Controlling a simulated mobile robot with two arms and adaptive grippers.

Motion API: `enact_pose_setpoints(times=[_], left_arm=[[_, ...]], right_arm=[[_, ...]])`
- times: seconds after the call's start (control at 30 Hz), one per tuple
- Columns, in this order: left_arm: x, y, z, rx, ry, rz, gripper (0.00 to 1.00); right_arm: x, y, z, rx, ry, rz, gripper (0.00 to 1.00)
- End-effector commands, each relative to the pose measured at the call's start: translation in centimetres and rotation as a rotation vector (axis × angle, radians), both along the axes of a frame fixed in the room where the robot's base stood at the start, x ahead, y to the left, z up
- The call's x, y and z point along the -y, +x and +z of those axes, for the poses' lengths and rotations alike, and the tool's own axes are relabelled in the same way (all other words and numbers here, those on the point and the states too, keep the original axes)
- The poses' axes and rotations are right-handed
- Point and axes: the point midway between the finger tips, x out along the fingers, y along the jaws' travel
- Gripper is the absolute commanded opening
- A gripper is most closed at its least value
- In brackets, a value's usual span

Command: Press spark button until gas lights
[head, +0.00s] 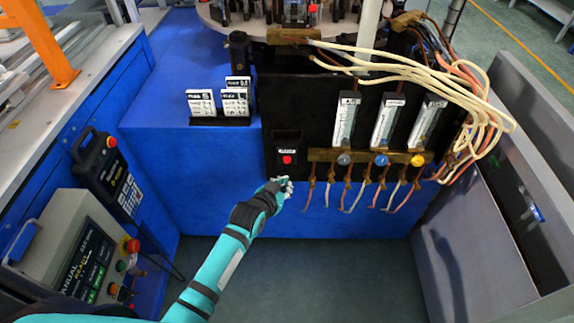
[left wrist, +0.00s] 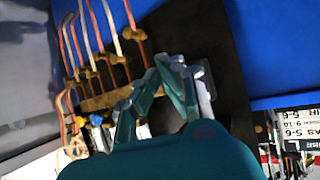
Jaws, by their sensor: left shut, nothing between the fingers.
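The red spark button (head: 287,159) sits under a small white label on the black panel (head: 279,201) at the middle of the head view. My left gripper (head: 284,182) is shut and empty, just below the button in the picture. I cannot tell how far its tips are from the panel. In the left wrist view the shut fingers (left wrist: 172,66) lie in front of the black panel (left wrist: 212,48), and the button is not visible there. No flame can be made out. My right gripper is not in view.
Several flow tubes (head: 382,122) with grey, blue and yellow knobs (head: 380,160) stand right of the button, with hoses (head: 430,78) around them. Number cards (head: 201,103) stand on the blue machine top. A control box (head: 75,250) is at lower left. A grey cabinet (head: 460,240) is at right.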

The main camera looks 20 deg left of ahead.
Motion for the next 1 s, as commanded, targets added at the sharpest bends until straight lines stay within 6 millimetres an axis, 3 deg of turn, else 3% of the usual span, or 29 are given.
enact_pose_setpoints(times=[0.1,0.33,1.0], left_arm=[[-0.5,1.7,-0.3,0.002,0.001,0.000,0.00],[-1.1,3.7,-0.1,-0.001,0.001,0.000,0.00],[-1.2,4.1,0.0,-0.002,0.000,0.000,0.00]], right_arm=[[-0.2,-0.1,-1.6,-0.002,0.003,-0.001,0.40],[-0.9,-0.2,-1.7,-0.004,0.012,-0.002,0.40],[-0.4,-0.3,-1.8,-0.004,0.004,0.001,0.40]])
